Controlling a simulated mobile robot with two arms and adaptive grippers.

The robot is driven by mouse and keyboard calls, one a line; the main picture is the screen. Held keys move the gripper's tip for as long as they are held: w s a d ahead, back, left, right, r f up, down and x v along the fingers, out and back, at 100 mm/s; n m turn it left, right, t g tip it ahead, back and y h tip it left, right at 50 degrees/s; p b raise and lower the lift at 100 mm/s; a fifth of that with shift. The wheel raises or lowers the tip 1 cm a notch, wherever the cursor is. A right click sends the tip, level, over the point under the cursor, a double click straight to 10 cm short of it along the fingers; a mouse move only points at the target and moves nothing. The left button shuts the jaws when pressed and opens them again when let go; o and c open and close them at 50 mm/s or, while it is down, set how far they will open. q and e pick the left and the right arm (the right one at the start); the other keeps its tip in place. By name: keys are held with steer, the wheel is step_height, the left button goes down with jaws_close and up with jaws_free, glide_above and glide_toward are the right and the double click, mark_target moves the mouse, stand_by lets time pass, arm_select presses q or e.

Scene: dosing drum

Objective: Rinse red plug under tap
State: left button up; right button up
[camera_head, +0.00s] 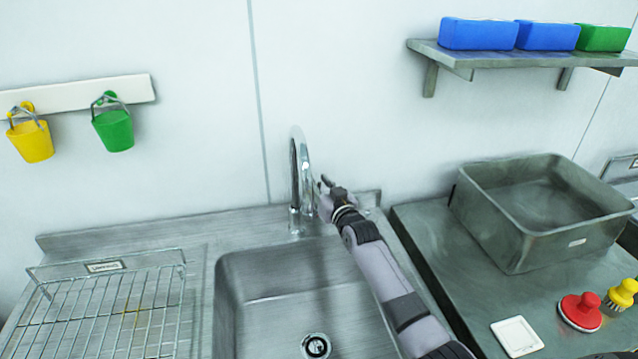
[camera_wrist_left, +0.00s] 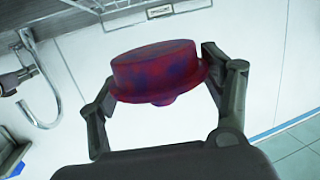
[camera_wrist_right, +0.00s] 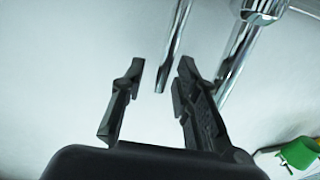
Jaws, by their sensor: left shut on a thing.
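The red plug (camera_wrist_left: 155,72), a round flanged piece with blue-purple smears, is held between the two fingers of my left gripper (camera_wrist_left: 160,92) in the left wrist view. That gripper is outside the head view. The chrome tap (camera_head: 294,180) stands behind the steel sink (camera_head: 265,290) in the head view; no water stream shows. My right gripper (camera_head: 327,185) is just right of the tap. In the right wrist view its fingers (camera_wrist_right: 158,85) are open, with the end of a thin chrome rod (camera_wrist_right: 174,50) between or just beyond them; contact cannot be told.
A wire rack (camera_head: 105,310) lies left of the sink. On the right counter are a grey basin (camera_head: 515,245), a white square (camera_head: 516,336), a red round piece (camera_head: 580,312) and a yellow brush (camera_head: 620,295). Yellow (camera_head: 31,140) and green (camera_head: 113,130) buckets hang on the wall.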

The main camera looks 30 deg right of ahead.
jaws_close()
stand_by(0.3)
stand_by(0.6)
